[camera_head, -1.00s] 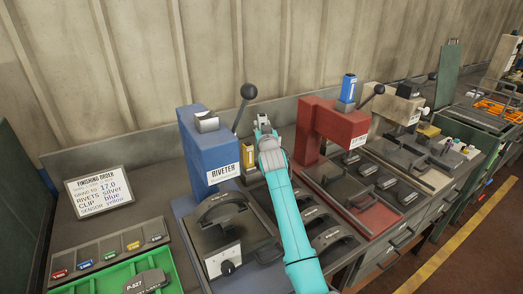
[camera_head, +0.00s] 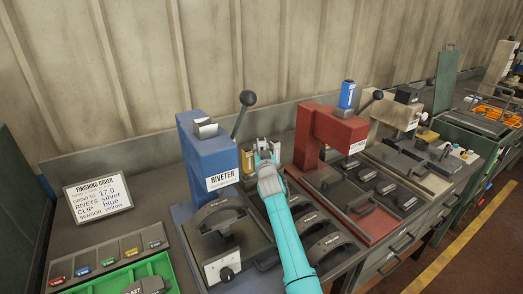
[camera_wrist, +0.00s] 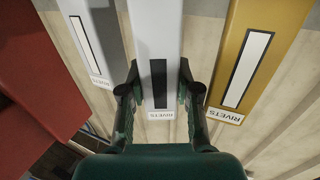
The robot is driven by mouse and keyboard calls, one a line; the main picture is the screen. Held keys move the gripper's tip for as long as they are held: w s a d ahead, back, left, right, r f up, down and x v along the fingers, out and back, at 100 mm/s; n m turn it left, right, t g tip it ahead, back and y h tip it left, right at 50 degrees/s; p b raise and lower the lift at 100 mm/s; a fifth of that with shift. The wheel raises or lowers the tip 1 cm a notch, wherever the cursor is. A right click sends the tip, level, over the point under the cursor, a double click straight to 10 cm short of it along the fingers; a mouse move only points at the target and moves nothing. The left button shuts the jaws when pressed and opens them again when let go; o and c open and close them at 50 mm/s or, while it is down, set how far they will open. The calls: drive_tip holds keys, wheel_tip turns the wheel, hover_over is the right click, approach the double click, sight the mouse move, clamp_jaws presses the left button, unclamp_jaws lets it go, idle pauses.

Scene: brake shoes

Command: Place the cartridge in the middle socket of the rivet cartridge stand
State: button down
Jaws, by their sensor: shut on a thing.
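In the wrist view my gripper (camera_wrist: 158,78) is shut on a light silver cartridge (camera_wrist: 153,28) with a dark window strip and a RIVETS label. A darker grey cartridge (camera_wrist: 106,45) stands apart on its left, and a gold cartridge (camera_wrist: 246,40) on its right. In the head view my gripper (camera_head: 265,152) is behind the arm, just right of the blue riveter, with the gold cartridge (camera_head: 248,161) beside it. The stand and its sockets are hidden, so I cannot tell whether the held cartridge's lower end is seated.
The blue riveter (camera_head: 205,150) with its black lever stands close on the left. A red press (camera_head: 330,128) stands on the right. A finishing order sign (camera_head: 98,196) reads rivets silver. Black brake shoes (camera_head: 312,225) lie in front of the machines.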

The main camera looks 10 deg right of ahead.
drive_tip(key=shift+f, duration=0.2)
drive_tip(key=c, duration=0.8)
unclamp_jaws()
drive_tip(key=shift+s+r, duration=0.1)
drive_tip(key=shift+r, duration=0.25)
drive_tip(key=s, duration=0.8)
drive_tip(key=s+a, duration=0.1)
drive_tip(key=s, duration=0.2)
drive_tip(key=shift+s, duration=0.4)
